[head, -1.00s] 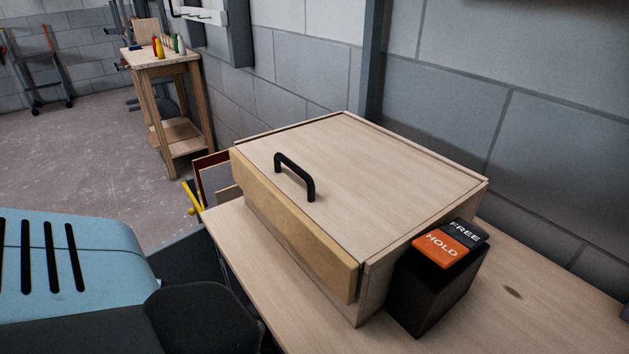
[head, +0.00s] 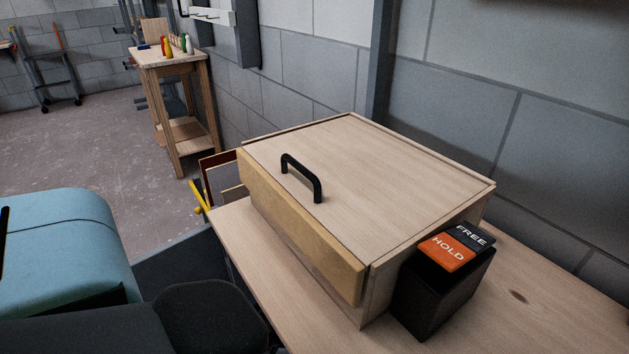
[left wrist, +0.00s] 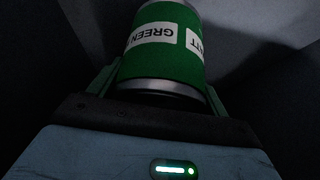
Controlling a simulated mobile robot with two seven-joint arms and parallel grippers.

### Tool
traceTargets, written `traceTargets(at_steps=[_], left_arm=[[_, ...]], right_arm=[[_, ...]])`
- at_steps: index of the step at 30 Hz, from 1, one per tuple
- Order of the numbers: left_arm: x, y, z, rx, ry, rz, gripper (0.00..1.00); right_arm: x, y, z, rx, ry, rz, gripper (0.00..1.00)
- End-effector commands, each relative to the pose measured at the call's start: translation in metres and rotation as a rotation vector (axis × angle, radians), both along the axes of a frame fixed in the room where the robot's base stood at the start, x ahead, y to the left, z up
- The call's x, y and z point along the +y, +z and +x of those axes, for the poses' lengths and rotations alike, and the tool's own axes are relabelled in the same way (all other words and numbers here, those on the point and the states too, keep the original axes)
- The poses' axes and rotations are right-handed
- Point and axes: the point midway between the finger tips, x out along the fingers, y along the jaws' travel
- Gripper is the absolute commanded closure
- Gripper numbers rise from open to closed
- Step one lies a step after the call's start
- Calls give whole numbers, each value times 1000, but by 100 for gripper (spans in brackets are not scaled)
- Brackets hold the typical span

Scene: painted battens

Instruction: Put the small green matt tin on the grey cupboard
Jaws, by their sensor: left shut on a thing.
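The green matt tin (left wrist: 165,50) shows in the left wrist view, with white labels reading "GREEN" and part of "MATT" upside down. My left gripper (left wrist: 160,80) is shut on it, one finger on each side. The top of the tin is cut off by the picture's edge. The tin and the left gripper's fingers do not show in the head view, where only a blue and black part of my arm comes in from the left. No grey cupboard can be made out in either view. My right gripper is not in view.
A wooden box (head: 370,170) with a black handle (head: 302,177) stands on a wooden bench (head: 535,318). A black block with a HOLD and FREE top (head: 455,247) stands beside it. A small wooden table (head: 170,58) with several bottles stands farther back. Open floor (head: 80,145) lies left.

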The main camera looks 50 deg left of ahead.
Motion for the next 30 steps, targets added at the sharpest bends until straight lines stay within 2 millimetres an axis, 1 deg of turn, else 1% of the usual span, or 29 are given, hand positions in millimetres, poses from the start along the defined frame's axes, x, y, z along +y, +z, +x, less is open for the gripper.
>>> traceTargets(at_steps=[1, 4, 6, 9, 21, 22, 26, 30], left_arm=[[-6, 2, 8, -8, 1, -6, 64], [-4, -17, 4, -1, 3, -5, 64], [-4, -26, 5, -3, 2, -4, 64], [-4, -33, 5, -4, 1, -3, 64], [-3, -37, 5, -5, -1, -1, 64], [-3, -37, 4, -2, -2, -1, 19], [-3, -37, 4, -2, -1, -2, 2], [-3, -37, 4, -2, -1, -2, 1]], right_arm=[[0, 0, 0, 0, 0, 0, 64], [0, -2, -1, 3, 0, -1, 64], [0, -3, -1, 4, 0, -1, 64], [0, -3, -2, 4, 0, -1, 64], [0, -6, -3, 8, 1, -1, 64], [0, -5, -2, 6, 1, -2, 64], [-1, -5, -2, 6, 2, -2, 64], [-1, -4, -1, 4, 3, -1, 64]])
